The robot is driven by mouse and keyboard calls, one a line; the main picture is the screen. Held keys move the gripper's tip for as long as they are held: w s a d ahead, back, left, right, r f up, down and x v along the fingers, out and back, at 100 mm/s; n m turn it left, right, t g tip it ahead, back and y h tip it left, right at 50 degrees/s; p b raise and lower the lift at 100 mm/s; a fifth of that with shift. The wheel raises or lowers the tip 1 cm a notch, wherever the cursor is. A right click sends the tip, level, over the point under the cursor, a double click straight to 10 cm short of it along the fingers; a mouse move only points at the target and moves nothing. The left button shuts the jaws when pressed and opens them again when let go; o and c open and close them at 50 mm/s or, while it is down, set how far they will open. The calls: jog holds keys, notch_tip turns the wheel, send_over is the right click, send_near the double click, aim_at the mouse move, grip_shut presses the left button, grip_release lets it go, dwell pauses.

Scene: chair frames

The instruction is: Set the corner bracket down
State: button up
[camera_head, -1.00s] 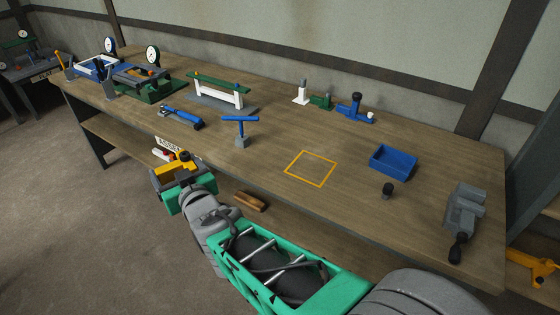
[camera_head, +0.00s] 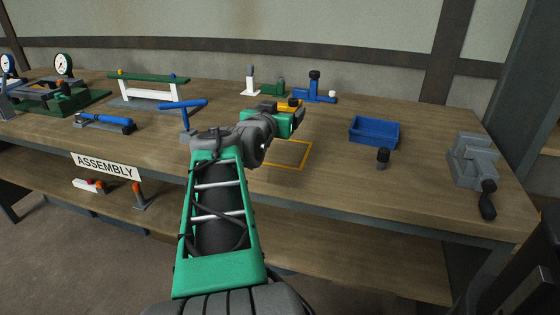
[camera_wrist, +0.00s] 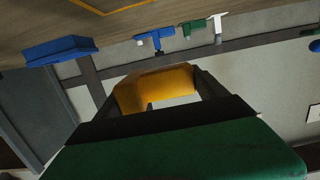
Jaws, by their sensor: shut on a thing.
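The corner bracket (camera_head: 290,105) is a yellow-orange piece; little of it shows past my gripper in the head view. In the wrist view the bracket (camera_wrist: 158,84) sits between my two dark fingers. My gripper (camera_head: 288,110) is shut on it and appears above the bench, at the far side of a yellow square outline (camera_head: 306,156) on the wood. My arm hides the outline's left part. In the wrist view the outline (camera_wrist: 128,8) shows partly at the top edge. The height of the bracket above the bench is hard to tell.
A blue bin (camera_head: 374,132) and a dark knobbed peg (camera_head: 383,157) stand right of the outline. A grey vise (camera_head: 473,160) is at the right end. A blue clamp-like fixture (camera_head: 315,88) stands behind my gripper. A blue T-handle (camera_head: 184,106) is left of my arm.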

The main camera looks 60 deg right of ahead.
aim_at(281, 152)
notch_tip(281, 152, down, 9)
jog(key=b, duration=0.3)
jog(key=shift+f, duration=0.2)
jog(key=shift+b, duration=0.3)
jog(key=shift+f, duration=0.2)
jog(key=o, duration=1.2)
jog(key=shift+f, duration=0.1)
jog(key=shift+c, duration=0.2)
jog(key=o, duration=0.4)
